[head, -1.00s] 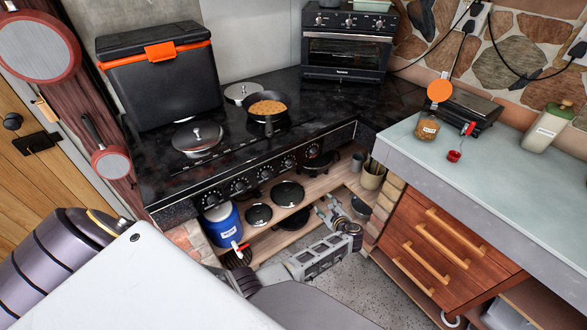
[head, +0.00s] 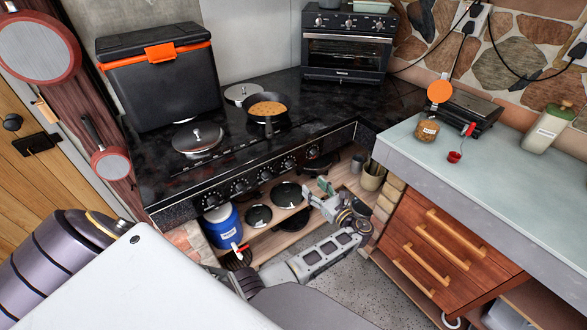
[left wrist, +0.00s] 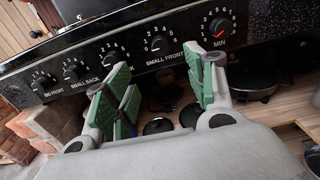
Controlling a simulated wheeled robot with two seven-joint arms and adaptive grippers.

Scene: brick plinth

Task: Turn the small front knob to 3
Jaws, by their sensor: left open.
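The small front knob (left wrist: 158,44) is black with a white number scale and the label SMALL FRONT beneath it. It sits on the black stove panel between my fingers' directions in the left wrist view, and its exact setting is too small to read surely. In the head view it is the small dark knob (head: 289,163) on the stove's front edge. My left gripper (left wrist: 160,82) is open, with green finger pads apart and nothing between them. In the head view the left gripper (head: 318,194) is below and right of the knob, apart from it. My right gripper is not in view.
Other knobs flank it: a MIN knob (left wrist: 220,28) with a red pointer at right, and several at left. Below, an open shelf holds lids and a blue container (head: 222,225).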

